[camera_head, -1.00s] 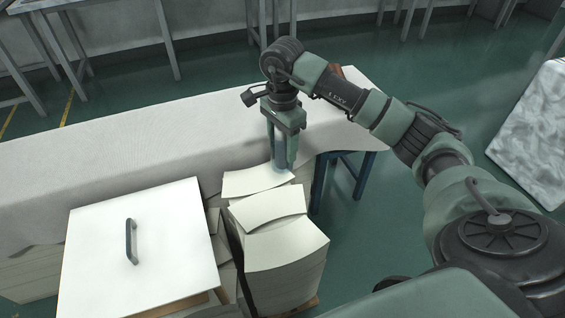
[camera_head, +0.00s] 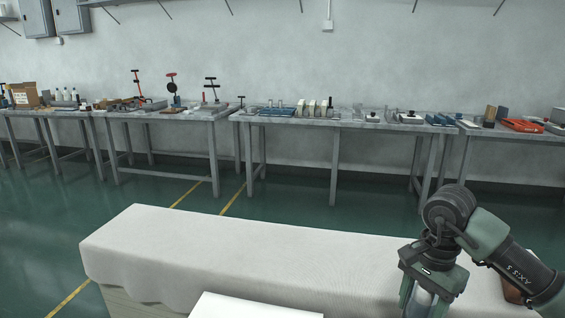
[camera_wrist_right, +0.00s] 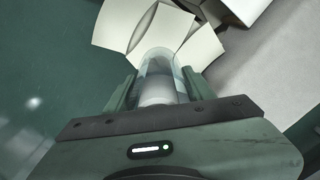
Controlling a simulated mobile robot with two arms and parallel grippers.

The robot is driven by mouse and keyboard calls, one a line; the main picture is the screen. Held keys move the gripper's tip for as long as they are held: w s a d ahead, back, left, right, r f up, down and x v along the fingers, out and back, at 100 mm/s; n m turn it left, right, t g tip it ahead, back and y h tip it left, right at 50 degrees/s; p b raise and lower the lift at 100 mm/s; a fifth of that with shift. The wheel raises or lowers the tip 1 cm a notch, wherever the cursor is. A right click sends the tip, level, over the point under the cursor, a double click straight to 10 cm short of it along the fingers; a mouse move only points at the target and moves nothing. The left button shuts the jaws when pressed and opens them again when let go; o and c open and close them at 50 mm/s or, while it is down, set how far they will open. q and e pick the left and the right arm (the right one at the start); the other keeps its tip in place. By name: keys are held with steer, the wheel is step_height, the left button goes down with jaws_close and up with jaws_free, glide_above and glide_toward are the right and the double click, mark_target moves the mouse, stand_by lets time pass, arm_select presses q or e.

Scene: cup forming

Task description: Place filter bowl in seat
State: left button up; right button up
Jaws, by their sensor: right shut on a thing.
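My right gripper (camera_head: 428,296) is at the lower right of the head view, pointing down over the cloth-covered table. It is shut on a clear, rounded cylinder, the filter bowl (camera_wrist_right: 160,68), which sits between the two green fingers in the right wrist view. The bowl has a pale, whitish part near the gripper palm. In the head view only a bit of the bowl (camera_head: 422,299) shows between the fingers. I cannot make out a seat for it in these views. My left gripper is not in view.
A white-covered table (camera_head: 240,250) fills the foreground, with a white board (camera_head: 250,306) at its near edge. Pale sheets (camera_wrist_right: 112,27) lie below the gripper. Grey workbenches (camera_head: 350,122) with tools and small parts line the far wall. Green floor (camera_head: 60,225) lies open between.

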steer(key=s+a+n, duration=0.6)
steer(key=a+n, duration=0.3)
steer(key=n, duration=0.3)
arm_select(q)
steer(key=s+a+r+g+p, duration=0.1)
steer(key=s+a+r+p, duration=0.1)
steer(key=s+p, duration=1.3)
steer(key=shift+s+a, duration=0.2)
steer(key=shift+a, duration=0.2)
arm_select(e)
steer(key=s+r, duration=0.7)
steer(key=r, duration=0.3)
steer(key=shift+s+d+r, duration=0.15)
steer(key=shift+s+r, duration=0.15)
steer(key=shift+s, duration=0.05)
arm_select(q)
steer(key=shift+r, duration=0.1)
